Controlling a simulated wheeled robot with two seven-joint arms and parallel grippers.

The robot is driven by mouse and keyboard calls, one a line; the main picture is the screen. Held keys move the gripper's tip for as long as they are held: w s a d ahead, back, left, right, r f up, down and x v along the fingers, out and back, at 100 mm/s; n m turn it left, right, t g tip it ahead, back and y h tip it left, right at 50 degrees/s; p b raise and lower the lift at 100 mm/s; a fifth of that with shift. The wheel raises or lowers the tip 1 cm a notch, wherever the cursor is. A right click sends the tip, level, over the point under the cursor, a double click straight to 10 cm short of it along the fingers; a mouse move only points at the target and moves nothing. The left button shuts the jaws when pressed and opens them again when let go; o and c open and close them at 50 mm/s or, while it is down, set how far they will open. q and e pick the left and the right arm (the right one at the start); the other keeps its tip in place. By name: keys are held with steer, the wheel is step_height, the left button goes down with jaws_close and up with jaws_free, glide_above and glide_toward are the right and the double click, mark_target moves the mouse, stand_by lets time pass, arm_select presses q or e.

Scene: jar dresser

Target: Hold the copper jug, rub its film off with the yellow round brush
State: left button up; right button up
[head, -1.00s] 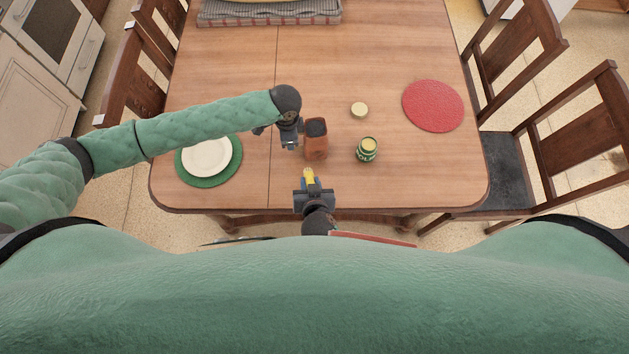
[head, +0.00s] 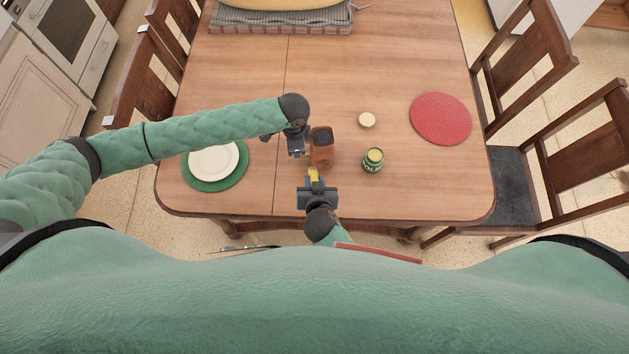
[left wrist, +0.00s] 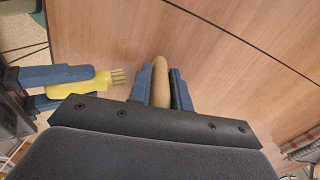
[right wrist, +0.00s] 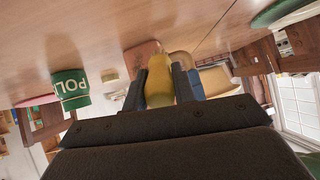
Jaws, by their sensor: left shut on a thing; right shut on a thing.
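The copper jug (head: 321,158) stands upright near the table's front edge, its dark opening facing up. My left gripper (head: 297,152) is at the jug's left side. In the left wrist view it is shut on a tan rounded piece (left wrist: 161,85), apparently the jug's handle. My right gripper (head: 316,186) is shut on the yellow round brush (head: 313,174), just in front of the jug. The brush also shows in the left wrist view (left wrist: 80,87), bristles pointing right, and in the right wrist view (right wrist: 160,80). I cannot tell whether bristles touch the jug. Film is too small to make out.
A green polish jar (head: 373,160) stands right of the jug, with a pale round lid (head: 367,120) behind it. A white plate (head: 212,160) on a green mat lies left, a red mat (head: 441,118) right.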

steer(key=shift+w, duration=0.35)
stand_by(0.3)
